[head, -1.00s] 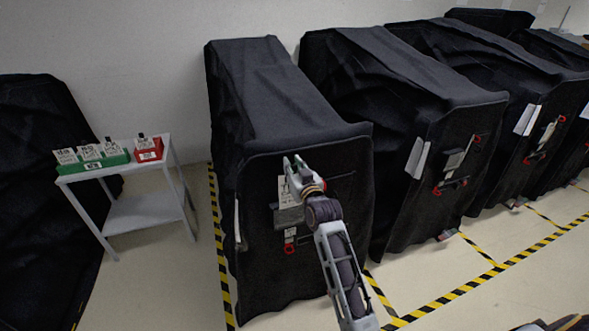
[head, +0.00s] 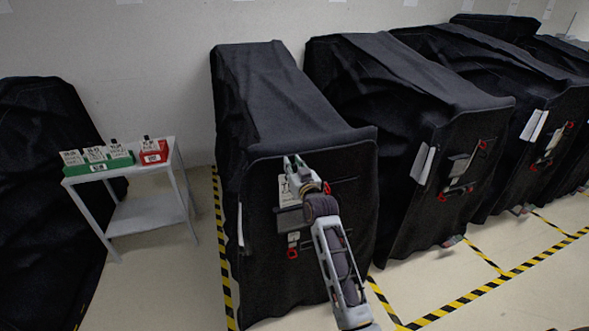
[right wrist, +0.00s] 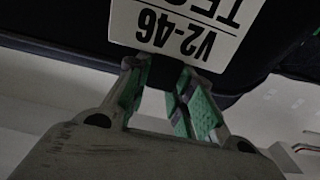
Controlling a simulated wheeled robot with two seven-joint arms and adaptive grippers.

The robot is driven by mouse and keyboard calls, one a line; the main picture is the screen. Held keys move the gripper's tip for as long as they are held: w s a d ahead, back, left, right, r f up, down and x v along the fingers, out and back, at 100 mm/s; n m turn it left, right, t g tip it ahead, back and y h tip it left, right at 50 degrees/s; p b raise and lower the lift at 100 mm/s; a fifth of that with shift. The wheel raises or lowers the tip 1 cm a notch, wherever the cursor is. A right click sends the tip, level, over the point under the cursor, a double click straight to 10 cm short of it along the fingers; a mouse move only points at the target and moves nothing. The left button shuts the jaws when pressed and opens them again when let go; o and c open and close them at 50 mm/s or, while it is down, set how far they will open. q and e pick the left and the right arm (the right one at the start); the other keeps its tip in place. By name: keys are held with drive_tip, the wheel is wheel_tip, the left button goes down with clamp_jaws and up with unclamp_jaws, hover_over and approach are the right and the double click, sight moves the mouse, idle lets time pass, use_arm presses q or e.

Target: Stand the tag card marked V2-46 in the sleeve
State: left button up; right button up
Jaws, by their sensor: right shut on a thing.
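The white tag card marked V2-46 (right wrist: 185,28) fills the top of the right wrist view, its print upside down there. In the head view it (head: 284,192) shows just below my right gripper (head: 296,163), in front of the nearest covered cart. My right gripper (right wrist: 165,88) is shut on the card by its dark top tab. The grey sleeve (head: 288,221) is on that cart's black front, directly below the card in the picture. I cannot tell whether the card's lower edge is inside the sleeve. My right arm covers the sleeve's right part. My left gripper is not in view.
A grey side table (head: 130,213) at the left bears a green holder (head: 80,168) and a red holder (head: 153,157) with other cards. More black-covered carts (head: 400,200) stand to the right. Red hooks or rings (head: 292,253) show on the cart front. Striped tape marks the floor.

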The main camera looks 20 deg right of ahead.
drive_tip(key=shift+w, duration=0.4)
wheel_tip(320, 180, down, 10)
drive_tip(key=b, duration=0.6)
drive_tip(key=shift+f, duration=0.2)
idle(1.0)
drive_tip(key=shift+f+b, duration=0.65)
drive_tip(key=shift+f, duration=0.6)
idle(0.8)
drive_tip(key=o, duration=1)
drive_tip(key=shift+c, duration=0.2)
drive_tip(key=shift+s, duration=0.2)
drive_tip(key=s, duration=1.1)
drive_tip(key=shift+s+d, duration=0.2)
drive_tip(key=shift+s, duration=0.1)
